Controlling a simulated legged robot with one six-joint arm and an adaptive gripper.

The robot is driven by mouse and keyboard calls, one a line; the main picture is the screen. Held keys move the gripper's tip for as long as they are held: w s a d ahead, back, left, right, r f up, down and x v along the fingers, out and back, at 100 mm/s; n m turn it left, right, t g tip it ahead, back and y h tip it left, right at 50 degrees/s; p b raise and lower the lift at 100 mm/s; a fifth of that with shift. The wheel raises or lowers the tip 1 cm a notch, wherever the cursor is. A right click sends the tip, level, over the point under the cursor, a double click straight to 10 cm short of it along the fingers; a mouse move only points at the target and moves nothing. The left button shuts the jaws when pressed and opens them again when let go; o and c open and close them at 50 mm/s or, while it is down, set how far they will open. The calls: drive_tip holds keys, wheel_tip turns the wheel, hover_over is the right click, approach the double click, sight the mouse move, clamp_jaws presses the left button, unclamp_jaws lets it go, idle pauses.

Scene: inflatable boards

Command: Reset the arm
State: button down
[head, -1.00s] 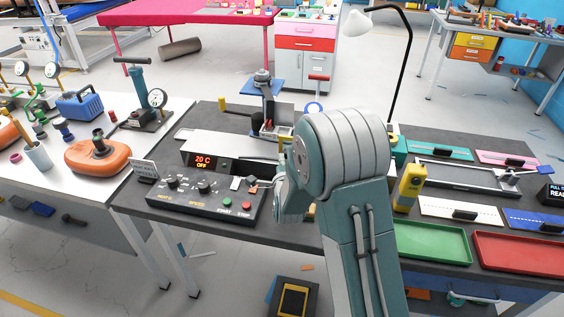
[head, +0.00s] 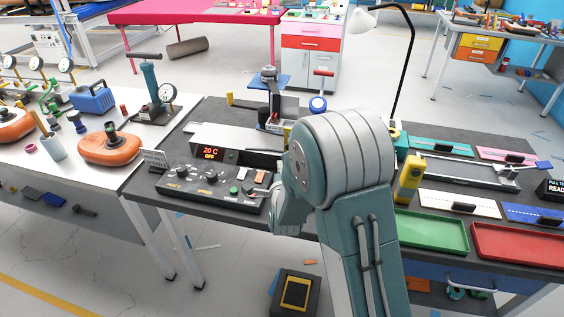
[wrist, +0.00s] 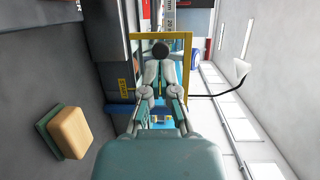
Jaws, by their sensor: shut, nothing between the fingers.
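My arm stands folded in the middle of the head view, in front of the dark workbench (head: 232,112). It hides part of the bench behind it. My gripper (wrist: 161,62) shows in the wrist view with its fingers together and nothing between them. A yellow frame (wrist: 188,60) and a blue part show behind the fingers there; I cannot tell how far off they are.
A control panel (head: 210,186) reading 20 C OFF is left of my arm. Green (head: 430,232) and red (head: 515,246) trays lie at the right. A white table (head: 60,165) with orange inflatable pieces (head: 110,148) stands left.

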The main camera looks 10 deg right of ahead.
drive_tip(key=s+a+r+n+g+y, duration=0.25)
drive_tip(key=s+r+n, duration=0.25)
drive_tip(key=s+r, duration=0.25)
drive_tip(key=s+d+r+n+g, duration=0.2)
drive_tip(key=s+n+g, duration=0.1)
drive_tip(key=s, duration=0.6)
drive_tip(key=s+d+r+n+g, duration=0.2)
drive_tip(key=s+n, duration=0.4)
drive_tip(key=s, duration=0.3)
drive_tip(key=s+d+r+n+g, duration=0.2)
drive_tip(key=s+n+g, duration=0.2)
drive_tip(key=s, duration=0.5)
drive_tip(key=shift+s+r+n+h, duration=0.2)
drive_tip(key=shift+r+n+h, duration=0.15)
drive_tip(key=shift+n, duration=0.25)
drive_tip(key=shift+d, duration=0.1)
